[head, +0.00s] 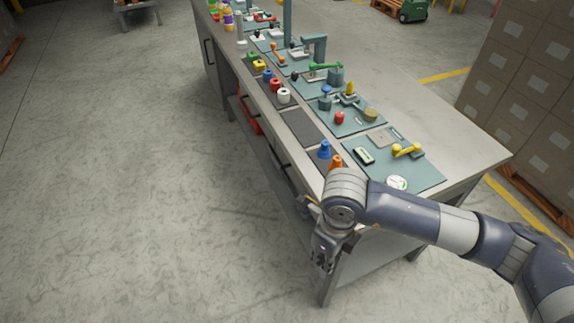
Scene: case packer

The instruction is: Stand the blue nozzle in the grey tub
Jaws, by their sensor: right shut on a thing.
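A blue nozzle-like piece (325,150) stands upright on the near end of the bench, beside an orange one (335,161). Another small blue piece (268,76) stands further back in the row, next to a red one. I cannot pick out the grey tub with certainty. My right gripper (323,262) points down in front of the bench's near end, below the top. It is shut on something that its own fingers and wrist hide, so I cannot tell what. It is apart from the blue pieces. My left gripper is not in view.
The long bench (455,120) carries teal mats with small fixtures, including a yellow-handled one (406,150). A dark empty mat (301,127) lies along the left edge. Drawers with handles line the front. Stacked cartons (525,90) stand at right. The floor at left is clear.

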